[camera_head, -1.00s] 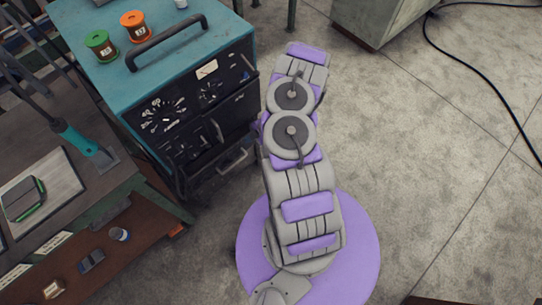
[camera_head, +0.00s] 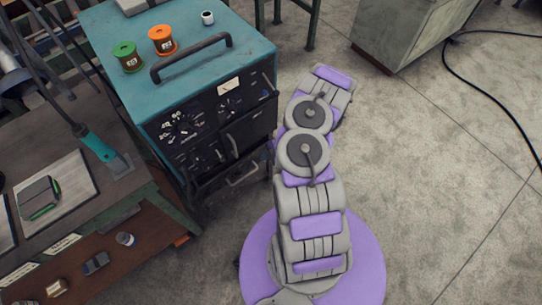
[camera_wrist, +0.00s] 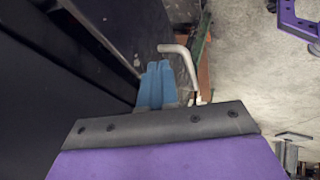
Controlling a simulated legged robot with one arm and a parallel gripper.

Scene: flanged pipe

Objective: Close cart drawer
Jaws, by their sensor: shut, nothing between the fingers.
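The cart holds a teal machine with a black dial front (camera_head: 215,125). Low on its front is a dark drawer section with a metal handle (camera_head: 243,177); how far it stands out is unclear in the head view. In the wrist view a bent light metal handle (camera_wrist: 182,55) sticks out to the right of a dark panel (camera_wrist: 75,60). My gripper's blue fingers (camera_wrist: 157,85) are together and empty, just below and left of the handle bar in the picture. Whether they touch it or the panel cannot be told. My gripper is hidden in the head view, behind my arm.
A workbench (camera_head: 75,195) with tools stands left of the cart. Green and orange spools (camera_head: 162,40) sit on the machine's top. A grey cabinet (camera_head: 405,35) and a black cable (camera_head: 490,85) are at the upper right.

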